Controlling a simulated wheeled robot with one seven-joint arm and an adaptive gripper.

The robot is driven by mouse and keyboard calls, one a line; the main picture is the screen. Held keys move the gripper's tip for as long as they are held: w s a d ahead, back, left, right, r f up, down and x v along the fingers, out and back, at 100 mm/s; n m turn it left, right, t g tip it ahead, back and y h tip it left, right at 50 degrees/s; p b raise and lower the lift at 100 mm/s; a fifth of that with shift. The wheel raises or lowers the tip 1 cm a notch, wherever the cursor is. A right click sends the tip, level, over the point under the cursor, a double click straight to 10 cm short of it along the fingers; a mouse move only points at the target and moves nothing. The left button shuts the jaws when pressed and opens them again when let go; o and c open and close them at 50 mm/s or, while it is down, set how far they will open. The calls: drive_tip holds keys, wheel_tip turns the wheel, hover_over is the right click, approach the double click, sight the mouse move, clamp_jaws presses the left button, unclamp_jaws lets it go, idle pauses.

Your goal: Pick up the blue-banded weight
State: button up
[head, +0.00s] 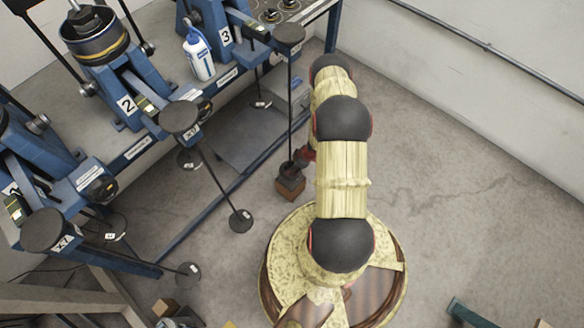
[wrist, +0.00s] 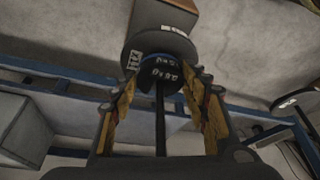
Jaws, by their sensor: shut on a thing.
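In the wrist view, my gripper (wrist: 165,88) has its yellow-sided fingers closed on a dark round weight (wrist: 160,72) with white lettering. A thin dark rod (wrist: 160,125) runs in line with the weight, between the fingers. A wider grey disc (wrist: 158,44) with a white label lies just beyond the weight. In the head view, my gripper (head: 306,156) is small and partly hidden by my arm, beside a dark weight (head: 291,168) over a brown block (head: 290,188).
A blue-framed bench (head: 190,205) with numbered lever machines stands at left. Hanging rods with discs, such as one disc (head: 241,220), dangle along its front. A white-and-blue bottle (head: 199,55) stands on the bench. Open concrete floor (head: 450,170) lies at right.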

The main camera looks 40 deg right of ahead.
wheel_tip(320, 180, up, 4)
drive_tip(key=shift+d+f+p, duration=0.1)
drive_tip(key=shift+f+p, duration=0.05)
drive_tip(key=shift+p, duration=0.9)
drive_tip(key=s+d+p, duration=0.1)
drive_tip(key=s+p, duration=0.3)
drive_tip(key=s, duration=1.4)
drive_tip(key=shift+d+f+p, duration=0.15)
drive_tip(key=shift+f+p, duration=0.05)
drive_tip(key=shift+p, duration=0.15)
drive_tip(key=shift+r, duration=0.25)
drive_tip(key=s, duration=0.6)
drive_tip(key=shift+s+d, duration=0.2)
drive_tip(key=shift+d, duration=0.05)
drive_tip(key=shift+r, duration=0.15)
drive_tip(key=shift+r+p, duration=0.95)
drive_tip(key=shift+r, duration=0.35)
